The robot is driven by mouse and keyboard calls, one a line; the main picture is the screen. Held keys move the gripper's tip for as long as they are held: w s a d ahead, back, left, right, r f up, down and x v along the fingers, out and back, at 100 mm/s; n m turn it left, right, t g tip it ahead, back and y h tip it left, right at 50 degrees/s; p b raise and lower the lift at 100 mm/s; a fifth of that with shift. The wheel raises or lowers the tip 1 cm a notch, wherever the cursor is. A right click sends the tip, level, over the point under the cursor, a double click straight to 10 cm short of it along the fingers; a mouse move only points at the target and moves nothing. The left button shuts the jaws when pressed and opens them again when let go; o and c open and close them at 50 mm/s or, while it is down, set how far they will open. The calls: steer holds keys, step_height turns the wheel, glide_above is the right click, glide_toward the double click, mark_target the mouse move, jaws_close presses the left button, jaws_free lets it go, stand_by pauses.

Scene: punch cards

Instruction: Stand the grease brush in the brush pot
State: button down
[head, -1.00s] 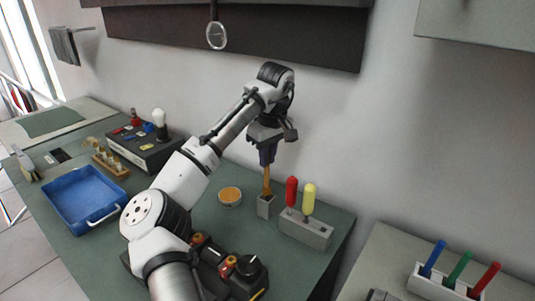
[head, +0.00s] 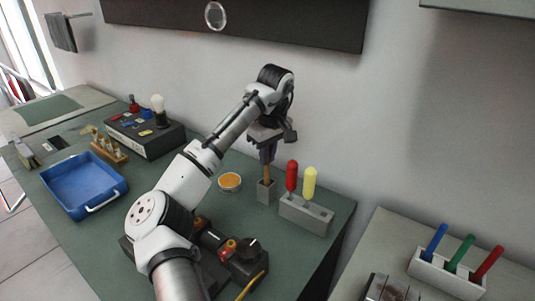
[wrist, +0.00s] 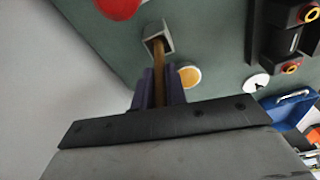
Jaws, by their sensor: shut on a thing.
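My gripper (head: 267,155) points down over the back of the green bench and is shut on the grease brush (head: 267,172). The brush is an upright brown stick held near its top. Its lower end is inside the mouth of the grey square brush pot (head: 266,194), so that end is hidden. In the wrist view, the brush (wrist: 159,75) runs from between the purple fingers (wrist: 159,88) into the pot's opening (wrist: 158,38). I cannot tell whether it touches the bottom.
A grey block (head: 306,214) with red and yellow handles stands just right of the pot. A round orange tin (head: 230,182) sits to its left. A blue tray (head: 84,184) and a black box with small tools (head: 147,138) are further left.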

steer(key=c, duration=1.3)
jaws_free()
steer(key=shift+c, duration=0.2)
step_height(320, 180, up, 14)
steer(key=s+d, duration=0.1)
steer(key=shift+s+f, duration=0.15)
steer(key=shift+d, duration=0.1)
